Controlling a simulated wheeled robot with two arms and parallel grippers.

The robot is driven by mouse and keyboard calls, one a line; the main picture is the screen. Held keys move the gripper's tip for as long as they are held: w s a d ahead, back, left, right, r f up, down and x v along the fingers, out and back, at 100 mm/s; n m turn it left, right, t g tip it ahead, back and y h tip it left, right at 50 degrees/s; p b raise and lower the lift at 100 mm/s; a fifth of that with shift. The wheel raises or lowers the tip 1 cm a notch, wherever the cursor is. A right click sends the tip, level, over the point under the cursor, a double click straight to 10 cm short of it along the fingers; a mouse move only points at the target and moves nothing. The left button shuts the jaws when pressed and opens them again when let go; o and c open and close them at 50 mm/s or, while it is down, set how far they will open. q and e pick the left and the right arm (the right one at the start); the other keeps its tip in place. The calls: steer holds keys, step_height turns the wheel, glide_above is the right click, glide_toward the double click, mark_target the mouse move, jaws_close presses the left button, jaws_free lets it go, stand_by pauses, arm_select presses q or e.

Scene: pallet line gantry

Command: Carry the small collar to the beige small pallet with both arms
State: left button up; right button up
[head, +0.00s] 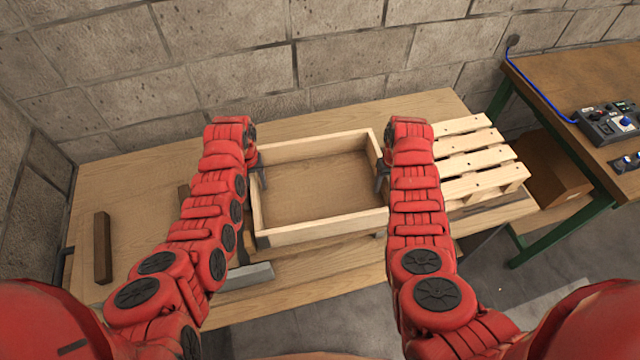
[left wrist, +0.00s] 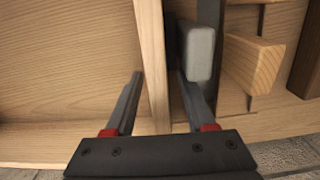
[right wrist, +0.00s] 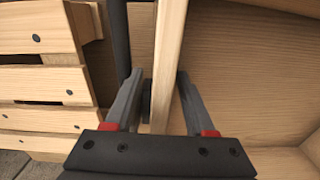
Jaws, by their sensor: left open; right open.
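The small collar (head: 316,232), an open wooden frame, sits on the wooden table between my two arms. The beige small pallet (head: 475,160), with several slats, lies to the right of the collar. My left gripper (head: 260,172) is open at the collar's left wall; in the left wrist view the wall (left wrist: 152,60) stands between its two fingers. My right gripper (head: 382,176) is open at the right wall; in the right wrist view that wall (right wrist: 168,70) stands between its fingers. Part of the pallet is hidden behind my right arm.
A dark wooden bar (head: 102,248) lies on the table (head: 150,185) at left.

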arm_select(q)
jaws_close()
arm_select(e)
jaws_close()
stand_by(1.1)
